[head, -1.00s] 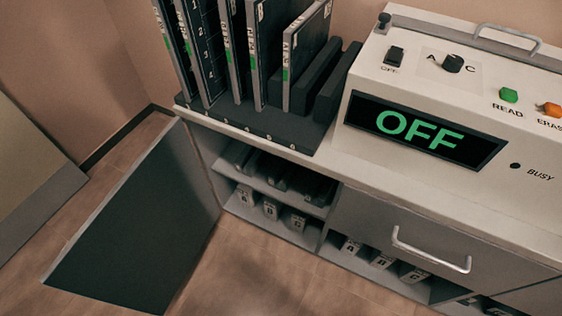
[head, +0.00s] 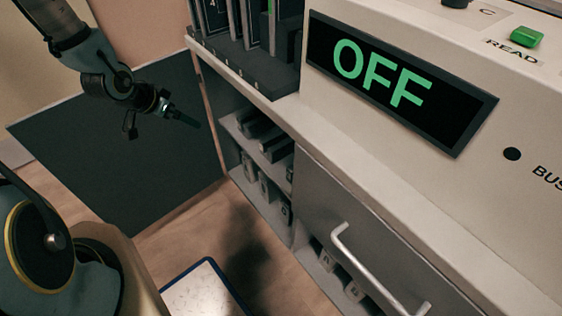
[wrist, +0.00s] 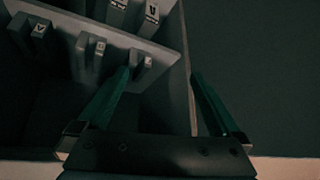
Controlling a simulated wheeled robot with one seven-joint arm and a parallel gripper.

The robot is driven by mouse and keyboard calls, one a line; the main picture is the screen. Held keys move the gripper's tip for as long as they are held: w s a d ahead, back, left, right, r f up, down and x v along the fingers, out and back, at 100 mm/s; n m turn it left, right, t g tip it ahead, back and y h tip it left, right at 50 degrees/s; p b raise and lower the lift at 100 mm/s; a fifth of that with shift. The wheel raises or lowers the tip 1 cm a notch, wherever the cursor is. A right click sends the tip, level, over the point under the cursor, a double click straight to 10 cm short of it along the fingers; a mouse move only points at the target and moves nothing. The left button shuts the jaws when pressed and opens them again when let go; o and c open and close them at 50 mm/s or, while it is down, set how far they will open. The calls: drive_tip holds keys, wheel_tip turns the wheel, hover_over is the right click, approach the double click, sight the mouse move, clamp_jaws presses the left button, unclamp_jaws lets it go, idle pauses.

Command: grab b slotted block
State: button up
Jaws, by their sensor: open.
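In the head view, slotted blocks stand on the lower shelf of the open cupboard, the middle one (head: 265,188) among them. Another lettered row stands in the bay under the drawer, with a block that seems marked B (head: 353,291). My gripper (head: 188,119) is open and empty, left of the cupboard opening in the head view. In the wrist view its two green fingers (wrist: 160,75) are spread apart before the shelves. One fingertip overlaps the end of a block (wrist: 141,61) there; contact cannot be told. Two more blocks (wrist: 90,46) (wrist: 40,32) stand beside it; their letters are hard to read.
The dark open cupboard door (head: 120,140) stands left, behind my gripper. The machine with its OFF display (head: 385,80) sits on the counter. A drawer handle (head: 375,268) sticks out. A blue-edged white panel (head: 207,290) shows low in front.

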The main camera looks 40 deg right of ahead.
drive_tip(key=s+d+f+m+g+h+b, duration=0.2)
drive_tip(key=s+d+f+m+h+b, duration=0.15)
drive_tip(key=s+d+f, duration=0.45)
drive_tip(key=m+g+h+b, duration=0.1)
drive_tip(key=h+b, duration=0.1)
drive_tip(key=b, duration=0.1)
approach(280, 143)
wheel_tip(280, 143, down, 3)
drive_tip(key=w, duration=0.2)
drive_tip(key=shift+h, duration=0.35)
drive_tip(key=x, duration=0.4)
drive_tip(key=shift+s+d+r, duration=0.1)
drive_tip(key=shift+s+d, duration=0.15)
drive_tip(key=shift+d, duration=0.25)
drive_tip(key=shift+b+x, duration=0.65)
drive_tip(key=shift+x, duration=2.55)
drive_tip(key=shift+a, duration=0.1)
drive_tip(key=shift+w+r, duration=0.1)
clamp_jaws()
